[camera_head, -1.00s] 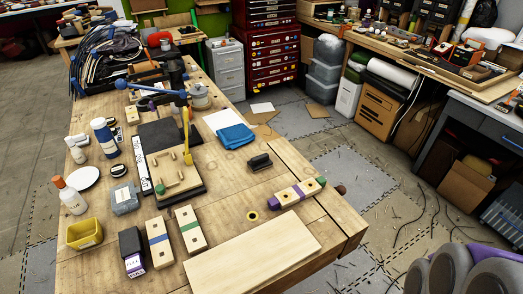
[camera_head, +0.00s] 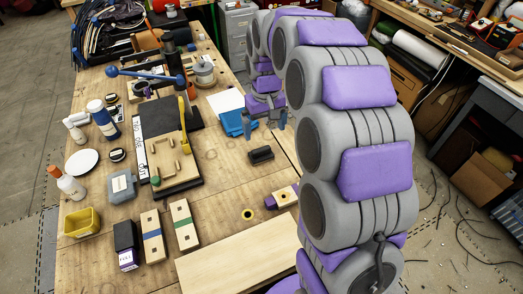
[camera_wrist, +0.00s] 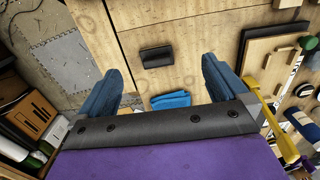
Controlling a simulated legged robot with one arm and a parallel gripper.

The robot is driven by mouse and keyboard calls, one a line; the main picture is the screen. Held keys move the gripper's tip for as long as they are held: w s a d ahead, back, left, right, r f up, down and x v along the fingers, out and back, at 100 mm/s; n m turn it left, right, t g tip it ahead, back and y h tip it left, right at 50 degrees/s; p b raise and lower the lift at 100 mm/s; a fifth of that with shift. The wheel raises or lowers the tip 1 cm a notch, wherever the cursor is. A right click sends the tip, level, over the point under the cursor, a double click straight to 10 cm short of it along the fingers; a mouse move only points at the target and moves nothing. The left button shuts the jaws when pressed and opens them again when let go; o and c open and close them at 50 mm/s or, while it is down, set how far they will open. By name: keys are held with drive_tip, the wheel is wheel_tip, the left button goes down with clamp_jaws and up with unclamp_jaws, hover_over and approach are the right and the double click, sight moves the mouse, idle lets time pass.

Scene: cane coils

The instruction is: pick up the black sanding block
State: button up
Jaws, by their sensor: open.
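The black sanding block (camera_head: 261,155) lies on the wooden workbench (camera_head: 225,185), right of the middle, with clear wood around it. It also shows in the wrist view (camera_wrist: 157,57), lying between the lines of my two blue fingers, a little beyond their tips. My gripper (camera_head: 266,122) is open and empty. In the head view it hangs over the bench just behind the block, pointing down and apart from it. The wrist view shows my fingers (camera_wrist: 160,70) spread wide on either side.
A blue cloth (camera_head: 232,123) lies close to my gripper on the left. A dark board with a wooden jig (camera_head: 172,165) and yellow tool is further left. A purple-ended wooden piece (camera_head: 283,196) is partly hidden by my arm. A pale plank (camera_head: 235,255) lies in front.

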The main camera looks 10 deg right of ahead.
hover_over(261, 149)
drive_tip(key=s, duration=0.1)
drive_tip(key=f, duration=0.6)
drive_tip(key=f+b, duration=0.1)
drive_tip(key=f, duration=0.3)
drive_tip(key=f+b, duration=0.1)
drive_tip(key=f, duration=0.3)
drive_tip(key=shift+w+a+f, duration=0.15)
drive_tip(key=shift+w+a, duration=0.05)
drive_tip(key=shift+w, duration=0.05)
drive_tip(key=shift+w+d+f+b, duration=0.15)
drive_tip(key=shift+f+b, duration=0.35)
drive_tip(key=shift+f, duration=0.85)
drive_tip(key=shift+w+f+b, duration=0.15)
drive_tip(key=shift+f+b, duration=0.3)
drive_tip(key=shift+f, duration=0.9)
drive_tip(key=shift+r, duration=0.1)
drive_tip(key=c, duration=0.8)
